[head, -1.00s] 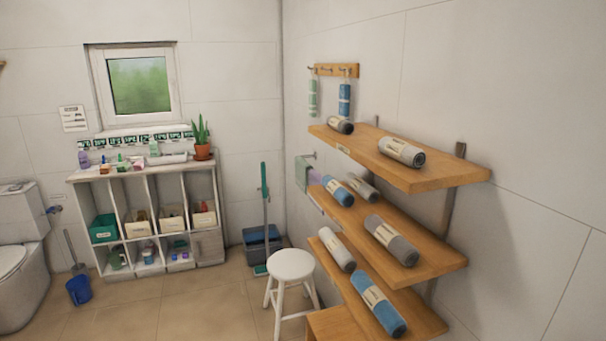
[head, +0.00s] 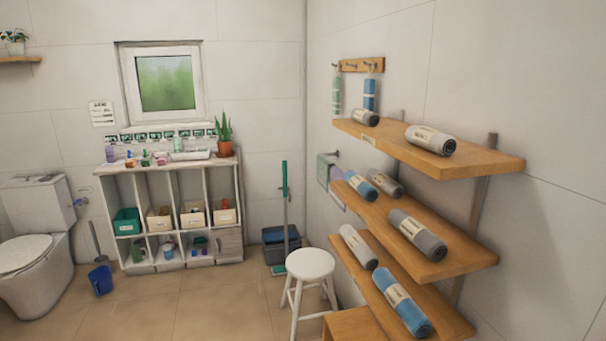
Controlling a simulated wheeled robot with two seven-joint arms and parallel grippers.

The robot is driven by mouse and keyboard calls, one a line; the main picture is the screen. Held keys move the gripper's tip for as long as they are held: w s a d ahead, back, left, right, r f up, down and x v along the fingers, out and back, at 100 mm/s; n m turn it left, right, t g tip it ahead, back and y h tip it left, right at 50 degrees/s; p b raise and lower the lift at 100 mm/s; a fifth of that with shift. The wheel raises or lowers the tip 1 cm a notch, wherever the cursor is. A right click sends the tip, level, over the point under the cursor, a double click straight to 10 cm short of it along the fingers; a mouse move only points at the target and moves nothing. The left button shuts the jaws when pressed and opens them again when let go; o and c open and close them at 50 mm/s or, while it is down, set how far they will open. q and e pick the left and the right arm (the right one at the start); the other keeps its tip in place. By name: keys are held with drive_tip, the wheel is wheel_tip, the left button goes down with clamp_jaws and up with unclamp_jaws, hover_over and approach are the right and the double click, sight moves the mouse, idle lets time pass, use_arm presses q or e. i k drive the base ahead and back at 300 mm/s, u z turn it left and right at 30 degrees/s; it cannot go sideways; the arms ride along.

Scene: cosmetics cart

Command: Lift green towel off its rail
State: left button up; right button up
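A green towel (head: 323,170) hangs from a short rail (head: 334,154) on the right-hand wall, just left of the wooden shelves. A pale purple cloth (head: 337,186) hangs right beside it, partly hidden by the middle shelf. Neither of my grippers shows in the head view.
Wooden shelves (head: 492,160) with rolled grey and blue towels jut from the right wall. A white stool (head: 310,264) stands below the rail. Floor at front left is clear.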

sight(323, 172)
drive_tip(key=u, duration=0.6)
drive_tip(key=i, duration=4)
drive_tip(key=z, duration=1.55)
